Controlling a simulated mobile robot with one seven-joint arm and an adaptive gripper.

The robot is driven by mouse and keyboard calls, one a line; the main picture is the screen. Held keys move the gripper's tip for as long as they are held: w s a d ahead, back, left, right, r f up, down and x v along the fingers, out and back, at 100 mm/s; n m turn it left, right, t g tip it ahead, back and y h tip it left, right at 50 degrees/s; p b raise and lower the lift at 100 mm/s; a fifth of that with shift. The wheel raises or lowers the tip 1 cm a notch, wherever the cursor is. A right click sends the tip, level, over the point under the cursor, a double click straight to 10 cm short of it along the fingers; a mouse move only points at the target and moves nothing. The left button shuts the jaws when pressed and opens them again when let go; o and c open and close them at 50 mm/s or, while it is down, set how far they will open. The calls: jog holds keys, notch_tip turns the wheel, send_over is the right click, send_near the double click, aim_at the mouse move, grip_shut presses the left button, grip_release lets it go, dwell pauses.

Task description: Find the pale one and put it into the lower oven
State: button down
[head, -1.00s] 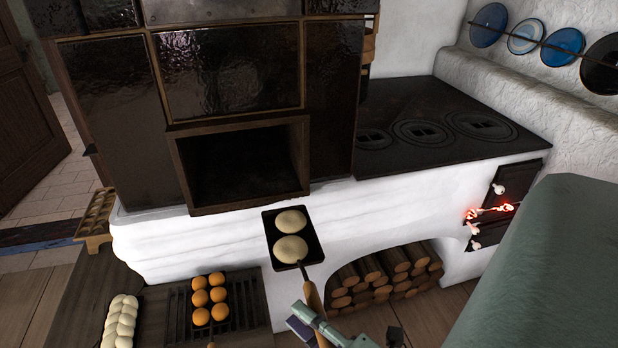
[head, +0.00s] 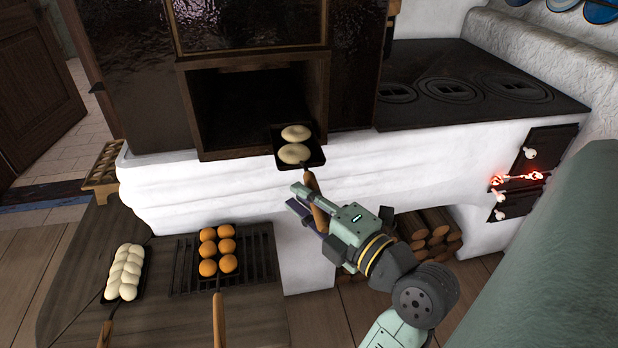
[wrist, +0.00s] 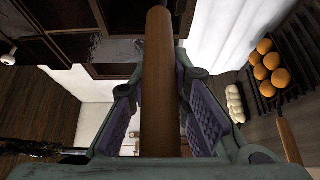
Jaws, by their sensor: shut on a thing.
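My gripper (head: 299,199) is shut on the wooden handle (head: 315,193) of a small dark pan (head: 282,158). The handle also runs between the fingers in the wrist view (wrist: 157,90). Two pale round flat loaves (head: 294,153) lie on the pan. The pan is held up at the lower right corner of the open dark oven mouth (head: 250,105), overlapping its sill in the head view; I cannot tell how far in it reaches. A pale braided loaf (head: 125,272) lies on another pan at lower left, also in the wrist view (wrist: 235,102).
Several orange-brown buns (head: 217,250) sit on a pan on a dark grate (head: 262,255). Right of the oven is a black stove top (head: 455,85). A firebox with glowing red parts (head: 517,177) is below it. Logs (head: 432,232) fill a niche behind my arm.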

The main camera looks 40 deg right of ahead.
aim_at(292, 157)
jog(key=w+d+p, duration=0.2)
jog(key=w, duration=0.2)
jog(key=w+d+p, duration=0.1)
jog(key=w+d, duration=0.2)
jog(key=w, duration=0.1)
jog(key=w+d+p, duration=0.2)
jog(key=w+d, duration=0.1)
jog(key=w, duration=0.2)
jog(key=shift+r+p, duration=0.1)
jog(key=shift+p, duration=0.25)
jog(key=shift+w+d+f+b, duration=0.1)
jog(key=shift+w+f+b, duration=0.05)
jog(key=shift+f+b, duration=0.65)
jog(key=shift+b, duration=0.5)
jog(key=shift+f+b, duration=0.25)
jog(key=shift+b, duration=0.6)
jog(key=c, duration=1.4)
grip_release()
jog(key=shift+f, duration=0.1)
jog(key=s, duration=1.2)
